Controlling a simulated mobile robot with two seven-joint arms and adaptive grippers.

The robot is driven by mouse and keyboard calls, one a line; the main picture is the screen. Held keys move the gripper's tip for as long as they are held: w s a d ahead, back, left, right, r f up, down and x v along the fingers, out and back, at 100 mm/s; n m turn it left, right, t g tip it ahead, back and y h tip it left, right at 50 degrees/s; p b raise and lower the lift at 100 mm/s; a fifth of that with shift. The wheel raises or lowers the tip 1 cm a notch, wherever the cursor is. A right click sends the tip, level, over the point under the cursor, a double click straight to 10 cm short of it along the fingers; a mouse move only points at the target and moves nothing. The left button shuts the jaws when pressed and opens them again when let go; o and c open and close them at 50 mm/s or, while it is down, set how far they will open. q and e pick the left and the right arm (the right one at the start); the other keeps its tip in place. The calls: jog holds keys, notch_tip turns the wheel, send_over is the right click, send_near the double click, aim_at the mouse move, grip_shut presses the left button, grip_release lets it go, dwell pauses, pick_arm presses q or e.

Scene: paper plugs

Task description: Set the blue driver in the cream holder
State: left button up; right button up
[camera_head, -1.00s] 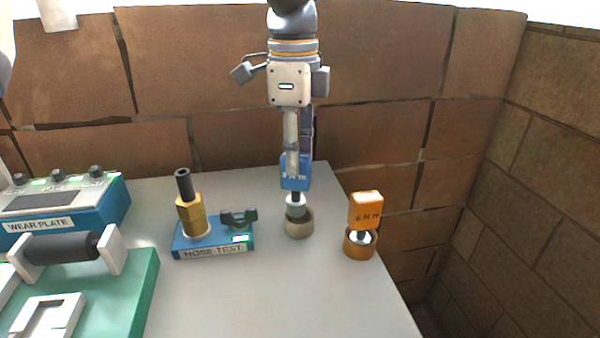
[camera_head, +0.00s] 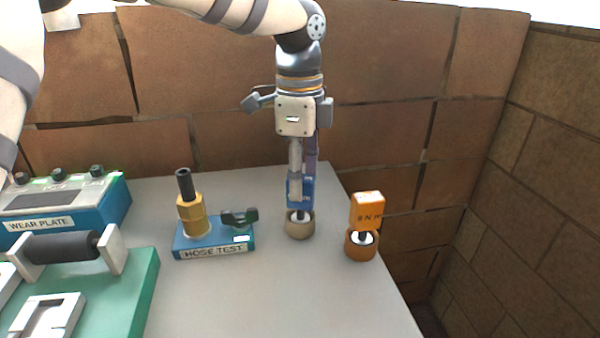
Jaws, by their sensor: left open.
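How deep the tip sits inside the holder is hidden by the rim. My right gripper does not show.
An orange driver (camera_head: 367,210) stands in an orange-brown holder (camera_head: 361,245) close by on the right. A blue hose test block (camera_head: 214,240) with a brass fitting stands to the left. The wear plate unit (camera_head: 66,203) and a green fixture (camera_head: 140,290) are farther left. The table's front middle is clear.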

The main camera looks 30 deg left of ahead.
pick_arm(q)
notch_tip(320, 180, up, 12)
jog(key=shift+r+b, duration=0.15)
jog(key=shift+b, duration=0.15)
jog(key=shift+w, duration=0.1)
